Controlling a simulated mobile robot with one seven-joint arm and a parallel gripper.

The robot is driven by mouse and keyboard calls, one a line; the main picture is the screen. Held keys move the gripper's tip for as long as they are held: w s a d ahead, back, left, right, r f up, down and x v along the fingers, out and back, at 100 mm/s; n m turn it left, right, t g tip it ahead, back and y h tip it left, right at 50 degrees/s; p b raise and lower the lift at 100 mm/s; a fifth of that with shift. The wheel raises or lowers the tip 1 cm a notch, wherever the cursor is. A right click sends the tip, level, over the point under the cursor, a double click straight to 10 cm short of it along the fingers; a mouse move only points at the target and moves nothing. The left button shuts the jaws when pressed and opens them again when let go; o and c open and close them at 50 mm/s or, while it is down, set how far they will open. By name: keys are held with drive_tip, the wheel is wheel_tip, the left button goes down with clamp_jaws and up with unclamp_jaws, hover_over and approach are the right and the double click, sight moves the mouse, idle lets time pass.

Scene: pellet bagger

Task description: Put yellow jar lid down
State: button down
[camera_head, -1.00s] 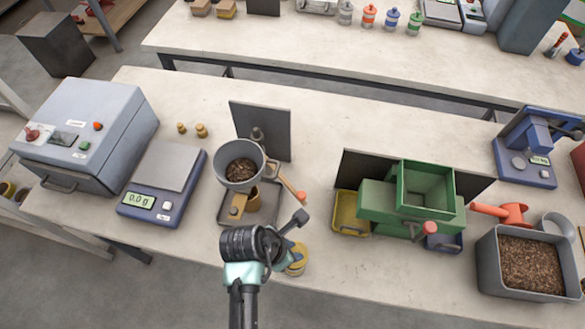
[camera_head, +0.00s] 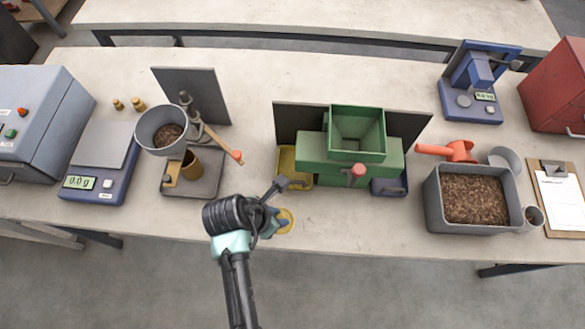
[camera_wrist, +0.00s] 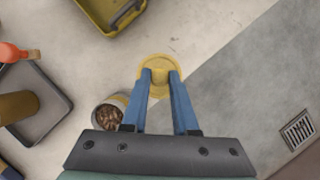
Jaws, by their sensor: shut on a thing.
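My gripper (camera_head: 279,223) is at the front edge of the bench, in front of the yellow tray. Its blue fingers are shut on the yellow jar lid (camera_head: 289,214). In the wrist view the fingertips (camera_wrist: 161,76) hold the lid (camera_wrist: 160,62) by its middle, and the lid overlaps the bench edge in the picture. Whether it touches the bench I cannot tell. An open jar (camera_wrist: 108,112) with brown pellets shows to the left of the fingers in the wrist view, apart from the lid and partly hidden by the gripper body. I cannot make out this jar in the head view.
A yellow tray (camera_head: 294,181) sits left of the green hopper machine (camera_head: 357,133). A funnel stand (camera_head: 205,184) is to the left. A grey tub of pellets (camera_head: 433,206) stands at right. Bare bench (camera_wrist: 195,18) shows between the lid and the yellow tray.

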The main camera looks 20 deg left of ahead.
drive_tip(key=f, duration=0.4)
drive_tip(key=shift+a+f, duration=0.1)
drive_tip(key=shift+a, duration=0.1)
drive_tip(key=shift+f, duration=2.3)
drive_tip(key=shift+f, duration=0.15)
drive_tip(key=c, duration=0.7)
unclamp_jaws()
drive_tip(key=shift+r, duration=0.25)
drive_tip(key=v, duration=1.1)
drive_tip(key=shift+s+r, duration=0.25)
drive_tip(key=shift+r, duration=0.1)
